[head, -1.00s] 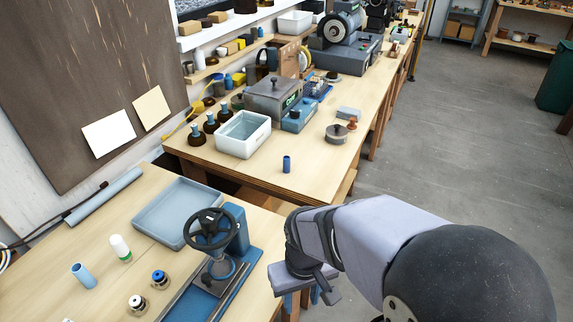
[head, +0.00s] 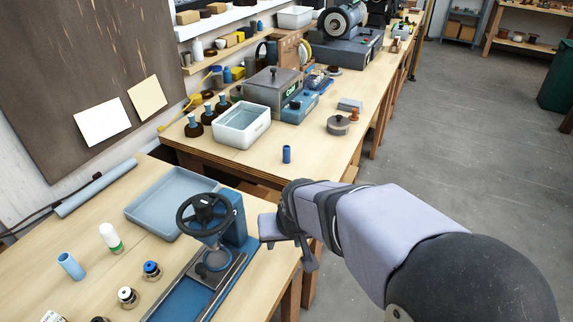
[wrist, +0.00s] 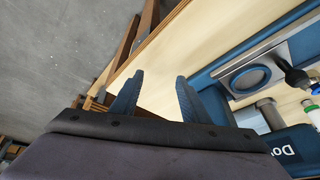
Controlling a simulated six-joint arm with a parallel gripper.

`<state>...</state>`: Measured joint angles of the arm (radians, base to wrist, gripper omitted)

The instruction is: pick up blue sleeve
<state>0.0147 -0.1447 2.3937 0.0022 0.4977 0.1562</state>
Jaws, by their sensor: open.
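A small dark blue sleeve (head: 287,154) stands upright on the far bench, near its front edge. My gripper (head: 288,246) is beside the near bench's right edge, right of the blue press (head: 235,225) and below the dark blue sleeve in the picture. In the wrist view, my gripper (wrist: 157,88) is open, with two blue fingers apart and nothing between them. Neither sleeve is clearly visible there.
The press with its black handwheel (head: 205,212) stands close to my gripper. A grey-blue tray (head: 140,213) lies behind it. A white bin (head: 240,142) and a lidded grey pot (head: 338,125) stand on the far bench. The bench top around the dark blue sleeve is clear.

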